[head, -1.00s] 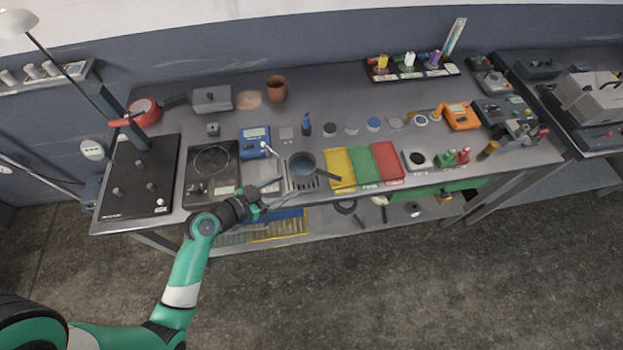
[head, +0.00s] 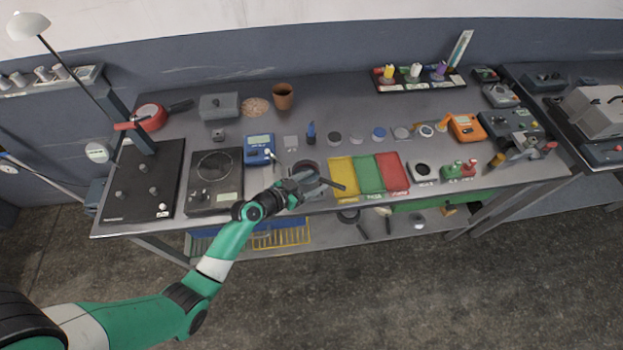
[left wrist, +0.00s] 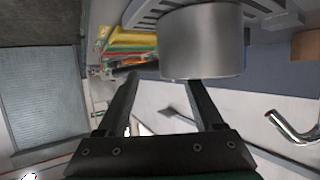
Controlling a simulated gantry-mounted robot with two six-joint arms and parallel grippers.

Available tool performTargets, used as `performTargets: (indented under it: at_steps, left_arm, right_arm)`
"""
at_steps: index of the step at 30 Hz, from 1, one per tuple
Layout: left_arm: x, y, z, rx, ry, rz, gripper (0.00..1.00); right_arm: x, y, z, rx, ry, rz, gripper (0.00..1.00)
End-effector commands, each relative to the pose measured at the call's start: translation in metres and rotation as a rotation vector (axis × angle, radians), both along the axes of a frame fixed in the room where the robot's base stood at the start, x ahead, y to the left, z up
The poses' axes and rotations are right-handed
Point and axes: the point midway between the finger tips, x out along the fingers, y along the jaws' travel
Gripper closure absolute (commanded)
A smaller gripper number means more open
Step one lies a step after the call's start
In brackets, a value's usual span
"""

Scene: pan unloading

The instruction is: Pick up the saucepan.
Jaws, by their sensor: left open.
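The saucepan (head: 306,166) is a small grey pot near the front edge of the bench in the head view, with its dark handle (head: 334,183) pointing right. Its smooth metal side (left wrist: 202,42) fills the upper middle of the left wrist view. My left gripper (head: 302,187) is at the pot's front side and covers part of it in the head view. In the left wrist view its two fingers (left wrist: 163,82) are apart with nothing held between them. The pot's wall lies just beyond the fingertips; I cannot tell whether they touch. My right gripper is not in view.
Yellow, green and red trays (head: 370,175) lie right of the pot. A black hotplate (head: 214,178) and a blue meter (head: 259,148) stand to its left. A red pan (head: 150,117) and a brown cup (head: 283,96) are farther back. A slotted rack (left wrist: 150,14) shows by the pot.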

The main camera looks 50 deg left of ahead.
Motion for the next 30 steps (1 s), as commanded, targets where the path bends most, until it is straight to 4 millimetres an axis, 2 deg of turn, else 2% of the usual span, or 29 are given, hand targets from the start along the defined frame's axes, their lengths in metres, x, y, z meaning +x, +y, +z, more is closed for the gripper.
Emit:
performTargets:
  at_steps: [3,8,11,20,30]
  left_arm:
    - [0.0077,-0.0001,-0.0037,0.0,0.001,-0.001,0.31]
    - [0.0075,0.0,-0.0033,0.0,0.001,0.0,0.31]
    - [0.0074,0.0001,-0.0033,0.0,0.001,0.0,0.46]
    - [0.0072,0.0,-0.0034,0.0,0.001,0.0,1.0]
    - [0.0067,-0.0005,-0.0044,-0.001,0.003,-0.002,1.0]
  right_arm:
    - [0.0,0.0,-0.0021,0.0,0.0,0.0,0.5]
    - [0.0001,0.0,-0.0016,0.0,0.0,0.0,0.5]
    - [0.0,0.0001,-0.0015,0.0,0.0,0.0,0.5]
    - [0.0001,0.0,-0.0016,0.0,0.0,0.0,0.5]
    - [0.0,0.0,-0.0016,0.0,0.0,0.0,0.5]
